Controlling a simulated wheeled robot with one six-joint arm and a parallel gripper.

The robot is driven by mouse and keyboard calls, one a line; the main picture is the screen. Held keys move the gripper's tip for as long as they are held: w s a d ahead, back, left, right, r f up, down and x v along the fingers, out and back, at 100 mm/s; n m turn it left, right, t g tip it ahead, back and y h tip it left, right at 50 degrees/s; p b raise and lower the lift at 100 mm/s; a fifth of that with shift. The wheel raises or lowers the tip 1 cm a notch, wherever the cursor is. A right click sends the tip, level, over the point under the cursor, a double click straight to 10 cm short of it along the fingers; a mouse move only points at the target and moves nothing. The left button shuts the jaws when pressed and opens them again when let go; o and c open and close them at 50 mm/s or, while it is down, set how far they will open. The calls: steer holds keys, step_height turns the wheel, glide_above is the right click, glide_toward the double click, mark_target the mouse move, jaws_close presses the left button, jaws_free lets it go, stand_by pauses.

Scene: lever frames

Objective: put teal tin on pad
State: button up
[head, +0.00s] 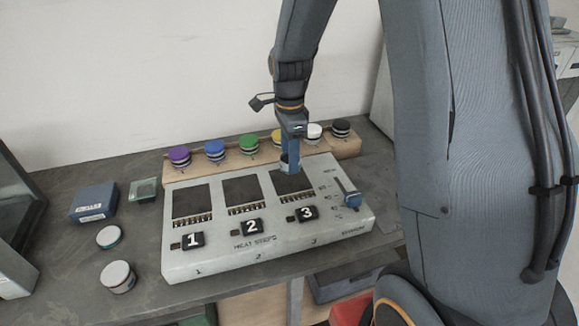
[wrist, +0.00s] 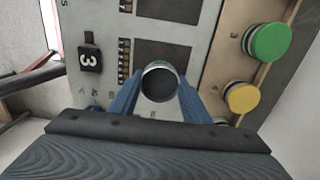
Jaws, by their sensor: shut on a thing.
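My gripper (head: 289,166) is shut on a small round tin, seen in the wrist view (wrist: 160,83) with a dark round face and a pale rim between the two blue fingers. In the head view only a small pale teal patch of the tin (head: 284,167) shows at the fingertips. The gripper is at the back edge of dark square pad 3 (head: 293,185) on the grey heat-strip panel (head: 215,264). Pads 1 (head: 192,200) and 2 (head: 245,189) are bare. I cannot tell whether the tin touches the panel.
A wooden rack (head: 345,147) behind the panel holds several coloured-lid jars. A blue slider (head: 352,199) sits at the panel's right.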

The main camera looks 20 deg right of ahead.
steer(key=shift+f+p, duration=0.5)
steer(key=shift+f, duration=1.6)
steer(key=shift+f, duration=0.15)
steer(key=o, duration=1.1)
